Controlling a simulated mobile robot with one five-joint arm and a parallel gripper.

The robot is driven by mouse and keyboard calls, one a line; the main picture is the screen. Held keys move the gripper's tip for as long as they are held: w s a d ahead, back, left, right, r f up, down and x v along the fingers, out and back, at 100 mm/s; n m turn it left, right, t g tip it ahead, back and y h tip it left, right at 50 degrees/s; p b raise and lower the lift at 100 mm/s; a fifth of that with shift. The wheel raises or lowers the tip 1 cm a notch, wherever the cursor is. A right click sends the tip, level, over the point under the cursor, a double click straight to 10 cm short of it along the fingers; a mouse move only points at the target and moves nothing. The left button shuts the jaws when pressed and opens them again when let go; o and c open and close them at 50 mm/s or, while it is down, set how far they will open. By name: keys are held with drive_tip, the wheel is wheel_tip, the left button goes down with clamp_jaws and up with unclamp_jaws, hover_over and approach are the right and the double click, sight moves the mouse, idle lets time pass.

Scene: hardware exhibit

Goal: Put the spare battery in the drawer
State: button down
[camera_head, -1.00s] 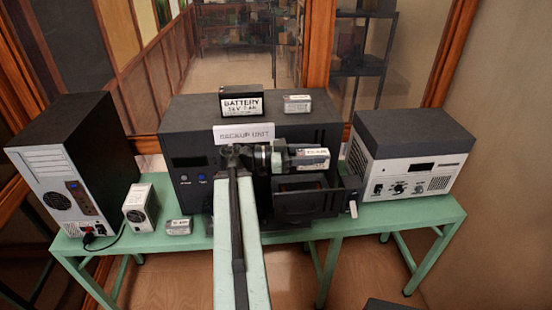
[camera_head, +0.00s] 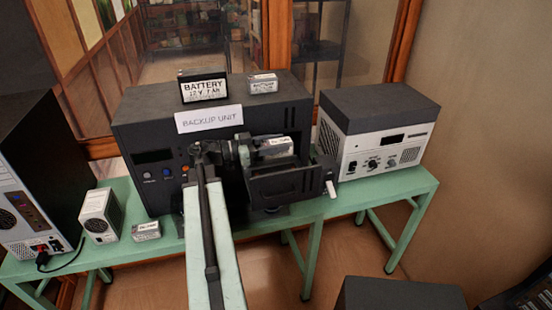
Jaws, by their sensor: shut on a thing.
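My gripper (camera_head: 246,151) is shut on a small grey battery (camera_head: 275,147) with a white label. The battery lies level over the open drawer (camera_head: 285,186) of the black backup unit (camera_head: 145,140); I cannot tell whether its underside touches anything inside. The drawer's black front hides its floor and the lower part of the battery. A black battery marked 12 V (camera_head: 204,88) and a small grey battery (camera_head: 263,84) stand on top of the unit. Another small grey battery (camera_head: 146,231) lies on the bench at the left.
The green bench (camera_head: 390,190) carries a grey-and-white instrument (camera_head: 375,140) close to the right of the drawer. A white power box (camera_head: 100,215) and a black computer tower (camera_head: 40,150) stand at the left. A dark box top (camera_head: 400,294) shows at the lower right.

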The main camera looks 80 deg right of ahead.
drive_tip(key=shift+f, duration=0.1)
wheel_tip(320, 180, down, 8)
drive_tip(key=b, duration=0.7)
drive_tip(key=shift+s, duration=0.1)
drive_tip(key=shift+f+b, duration=0.3)
drive_tip(key=shift+b, duration=0.3)
drive_tip(key=c, duration=0.8)
unclamp_jaws()
drive_tip(key=shift+o, duration=0.2)
